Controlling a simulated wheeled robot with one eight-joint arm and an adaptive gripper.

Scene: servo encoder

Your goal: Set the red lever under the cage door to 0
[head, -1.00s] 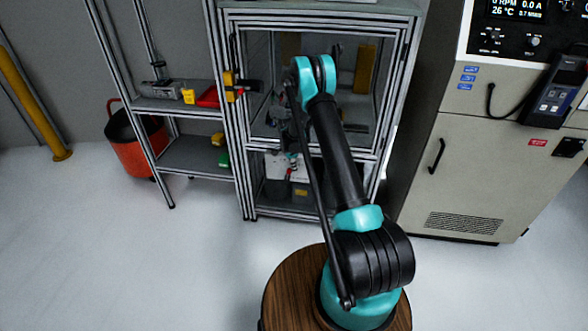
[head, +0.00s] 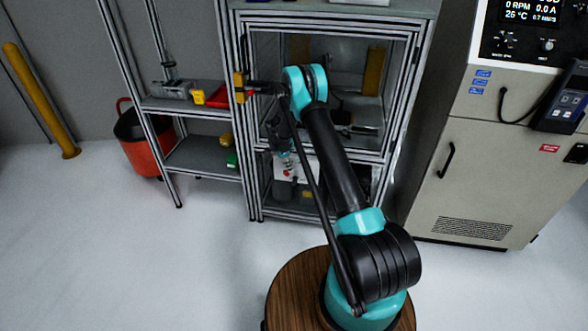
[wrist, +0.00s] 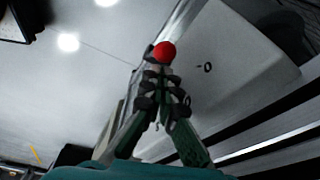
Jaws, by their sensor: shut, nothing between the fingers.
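The red lever's round knob (wrist: 165,53) shows in the wrist view just beyond my fingertips, beside a white box face with a small "0" mark (wrist: 207,67) to its right. In the head view the red knob (head: 287,173) is small, at the white box (head: 310,168) below the glazed cage door (head: 350,55). My gripper (wrist: 164,80) is shut and empty, its tips close to the knob; I cannot tell whether they touch it. In the head view my gripper (head: 284,158) hangs just above the knob. The lever's shaft is hidden behind my fingers.
A shelf rack (head: 200,155) with small coloured bins stands left of the cage. A red bucket (head: 140,150) is on the floor farther left. A beige cabinet (head: 480,180) stands to the right. The floor in front is clear.

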